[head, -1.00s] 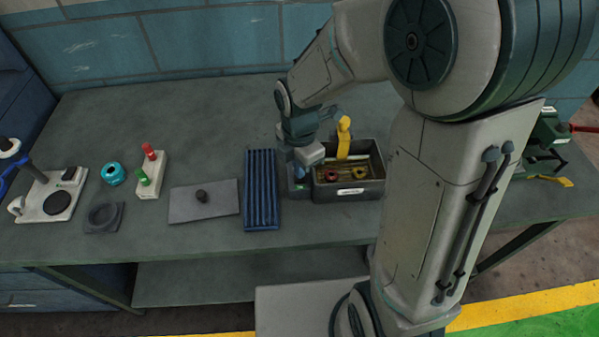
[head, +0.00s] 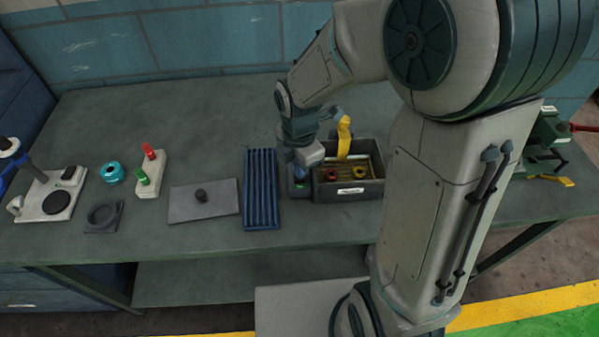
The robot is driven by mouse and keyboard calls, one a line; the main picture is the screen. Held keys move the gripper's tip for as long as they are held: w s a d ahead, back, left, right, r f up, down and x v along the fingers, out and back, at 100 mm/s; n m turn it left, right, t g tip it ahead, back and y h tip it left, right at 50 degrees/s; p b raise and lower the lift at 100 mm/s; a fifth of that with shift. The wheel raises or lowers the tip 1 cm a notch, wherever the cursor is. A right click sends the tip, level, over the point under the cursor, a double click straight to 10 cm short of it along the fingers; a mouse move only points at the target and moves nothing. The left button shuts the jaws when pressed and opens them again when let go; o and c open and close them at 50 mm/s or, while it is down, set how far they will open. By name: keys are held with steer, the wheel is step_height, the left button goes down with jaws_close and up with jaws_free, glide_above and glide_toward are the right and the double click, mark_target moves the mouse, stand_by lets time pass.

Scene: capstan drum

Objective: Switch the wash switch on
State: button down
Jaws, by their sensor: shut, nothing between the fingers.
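The wash unit is a dark grey open tank (head: 369,191) on the bench, with a yellow upright piece (head: 344,138) and a red and a yellow ring inside. A narrow dark housing (head: 298,191) stands against its left side, with a small green spot (head: 300,185) near its top. The wash switch seems to be on this housing, but my gripper hides most of its top. My gripper (head: 301,173) points down just over the housing, shut and empty. I cannot tell whether it touches the switch, or the switch's position.
A blue ribbed tray (head: 261,190) lies close left of the housing. Farther left are a grey plate with a knob (head: 204,201), a block with red and green pegs (head: 150,174), a teal ring (head: 112,172) and a white stand (head: 48,197). The bench behind is clear.

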steer(key=shift+f+b, duration=0.45)
steer(key=shift+f, duration=0.2)
steer(key=shift+r, duration=0.1)
step_height(320, 180, up, 7)
steer(key=p, duration=0.6)
stand_by(0.4)
stand_by(0.4)
steer(key=s+d+r+m+t, duration=0.1)
steer(key=s+d+r+m, duration=0.4)
steer(key=m, duration=0.7)
steer(key=s+d+r+m+t, duration=0.2)
steer(key=s+d+r+m, duration=0.3)
steer(key=m, duration=0.7)
step_height(320, 180, up, 3)
steer(key=shift+s+d+f+t, duration=0.1)
steer(key=shift+s+d+t, duration=0.2)
steer(key=shift+s, duration=0.15)
